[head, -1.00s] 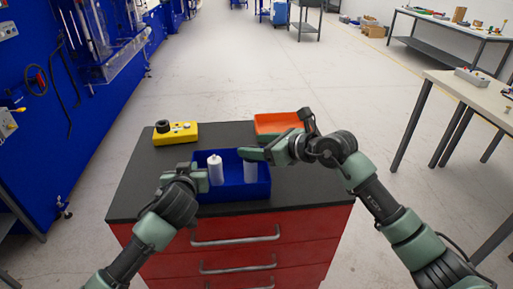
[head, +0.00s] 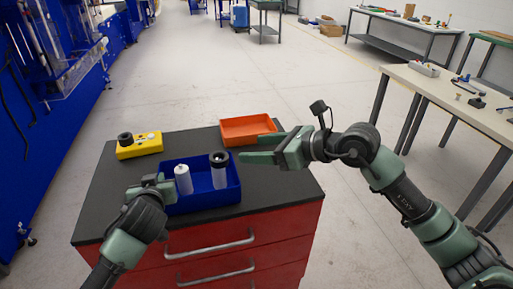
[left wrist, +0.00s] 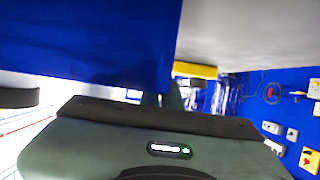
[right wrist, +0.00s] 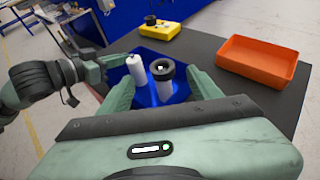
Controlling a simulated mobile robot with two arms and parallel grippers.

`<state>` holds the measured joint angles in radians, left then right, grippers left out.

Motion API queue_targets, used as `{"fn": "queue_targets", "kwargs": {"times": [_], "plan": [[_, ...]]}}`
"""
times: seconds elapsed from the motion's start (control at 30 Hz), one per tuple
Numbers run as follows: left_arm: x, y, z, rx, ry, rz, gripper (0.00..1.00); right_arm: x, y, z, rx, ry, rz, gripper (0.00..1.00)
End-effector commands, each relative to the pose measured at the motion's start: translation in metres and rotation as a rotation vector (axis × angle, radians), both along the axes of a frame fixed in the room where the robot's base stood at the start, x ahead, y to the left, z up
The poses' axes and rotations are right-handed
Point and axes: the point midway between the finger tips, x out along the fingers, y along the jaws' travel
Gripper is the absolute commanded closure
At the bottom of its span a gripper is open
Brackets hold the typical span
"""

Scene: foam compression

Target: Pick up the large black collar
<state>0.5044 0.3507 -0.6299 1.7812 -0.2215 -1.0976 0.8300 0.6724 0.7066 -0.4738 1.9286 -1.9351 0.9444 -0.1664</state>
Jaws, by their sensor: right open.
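A black collar (head: 219,160) sits around the top of the right white cylinder (head: 220,177) in the blue bin (head: 206,203). The collar also shows in the right wrist view (right wrist: 162,70), between and beyond the fingertips. A bare white cylinder (head: 183,180) stands to its left. My right gripper (head: 274,150) is open and empty, right of the bin and apart from the collar. My left gripper (head: 158,188) is at the bin's left wall; whether its fingers close on the wall is unclear.
A yellow box (head: 139,146) with a black round part on top (head: 125,139) lies at the back left. An orange tray (head: 247,141) lies behind the bin at the right. The dark cabinet top (head: 268,190) is clear right of the bin.

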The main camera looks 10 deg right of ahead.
Motion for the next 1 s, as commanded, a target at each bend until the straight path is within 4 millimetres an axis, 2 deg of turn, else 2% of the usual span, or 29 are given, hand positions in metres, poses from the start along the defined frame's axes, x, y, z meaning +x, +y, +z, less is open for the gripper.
{"fn": "queue_targets", "kwargs": {"times": [0.23, 0.33, 0.5, 0.7, 1.0], "plan": [[0.000, 0.000, 0.000, 0.000, 0.001, 0.000, 1.00, 0.000, 0.000, 0.000, 0.000, 0.000, 0.000, 0.36], [0.000, 0.000, 0.000, 0.000, 0.001, 0.000, 1.00, 0.001, 0.002, -0.002, 0.006, -0.002, 0.003, 0.32], [0.000, 0.000, 0.000, 0.000, 0.000, 0.000, 1.00, 0.010, 0.019, -0.030, 0.092, -0.055, 0.030, 0.32], [0.000, 0.000, 0.000, 0.000, 0.000, 0.000, 1.00, 0.025, 0.029, -0.061, 0.179, -0.145, 0.004, 0.32], [0.000, 0.000, 0.000, 0.000, 0.000, 0.000, 1.00, 0.058, 0.065, -0.071, 0.189, -0.163, -0.005, 0.32]]}}
